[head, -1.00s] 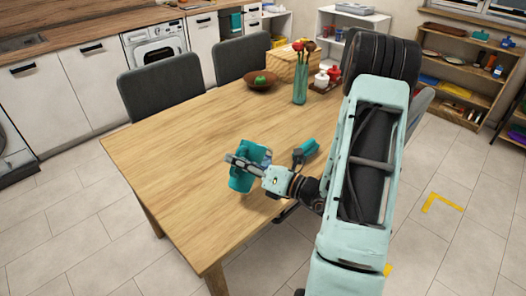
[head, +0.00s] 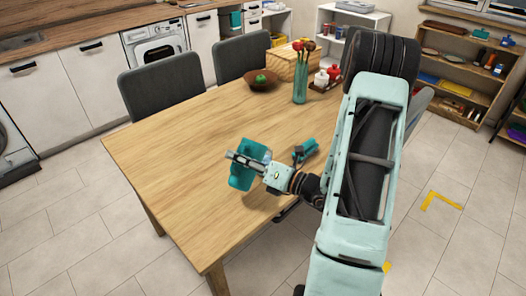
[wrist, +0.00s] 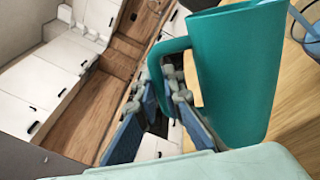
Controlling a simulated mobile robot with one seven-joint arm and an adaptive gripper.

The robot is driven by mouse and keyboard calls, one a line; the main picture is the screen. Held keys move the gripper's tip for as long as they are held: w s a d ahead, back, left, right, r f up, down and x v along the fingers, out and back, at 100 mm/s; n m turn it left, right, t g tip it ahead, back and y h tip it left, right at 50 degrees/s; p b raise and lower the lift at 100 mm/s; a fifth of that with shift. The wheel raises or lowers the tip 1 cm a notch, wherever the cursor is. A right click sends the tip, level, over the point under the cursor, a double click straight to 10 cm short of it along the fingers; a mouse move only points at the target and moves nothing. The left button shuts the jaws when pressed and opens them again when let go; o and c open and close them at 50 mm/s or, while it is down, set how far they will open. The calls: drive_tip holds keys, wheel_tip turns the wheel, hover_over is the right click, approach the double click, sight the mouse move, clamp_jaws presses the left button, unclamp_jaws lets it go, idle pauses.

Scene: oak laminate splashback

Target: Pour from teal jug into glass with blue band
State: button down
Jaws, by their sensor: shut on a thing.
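The teal jug (head: 242,178) is above or at the near part of the wooden table, and it looks tilted in the head view. In the wrist view the jug (wrist: 236,75) fills the right centre, with its handle (wrist: 157,62) toward the left. My gripper (head: 240,160) is shut on the jug's handle; its blue finger pads (wrist: 160,120) show beside the jug in the wrist view. No liquid is visible.
On the table (head: 165,150) are a teal and dark object (head: 305,151) right of the gripper, a teal vase (head: 300,90) with flowers, a brown bowl (head: 262,82) and a wooden box (head: 290,65). Two dark chairs stand behind. The table's left side is clear.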

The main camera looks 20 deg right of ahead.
sight(234, 172)
drive_tip(key=shift+w+d+r+m+p, duration=0.15)
drive_tip(key=shift+d+r+m+p, duration=0.1)
drive_tip(key=shift+m+p, duration=0.3)
idle(1.1)
drive_tip(key=f+n+b, duration=0.1)
drive_tip(key=b, duration=0.1)
drive_tip(key=s+a+f+n+b, duration=0.1)
drive_tip(key=b, duration=0.1)
drive_tip(key=a+f+n+b, duration=0.1)
drive_tip(key=f+b, duration=0.1)
drive_tip(key=shift+s+f, duration=0.1)
drive_tip(key=shift+s, duration=0.05)
drive_tip(key=shift+s+a+f+n+b, duration=0.15)
drive_tip(key=shift+a+f+n+b, duration=0.1)
drive_tip(key=shift+n+b, duration=0.2)
drive_tip(key=shift+r, duration=0.3)
drive_tip(key=shift+s+a+f+n, duration=0.15)
drive_tip(key=shift+f+n, duration=0.15)
drive_tip(key=shift+f, duration=0.05)
drive_tip(key=a+f+n+b, duration=0.1)
drive_tip(key=n+b, duration=0.1)
drive_tip(key=s+a+f+n+b, duration=0.1)
drive_tip(key=b, duration=0.2)
drive_tip(key=s+a+f+n+b, duration=0.1)
drive_tip(key=f+n+b, duration=0.1)
drive_tip(key=b, duration=0.1)
drive_tip(key=shift+f+n, duration=0.1)
drive_tip(key=shift+n, duration=0.2)
drive_tip(key=shift+b, duration=0.3)
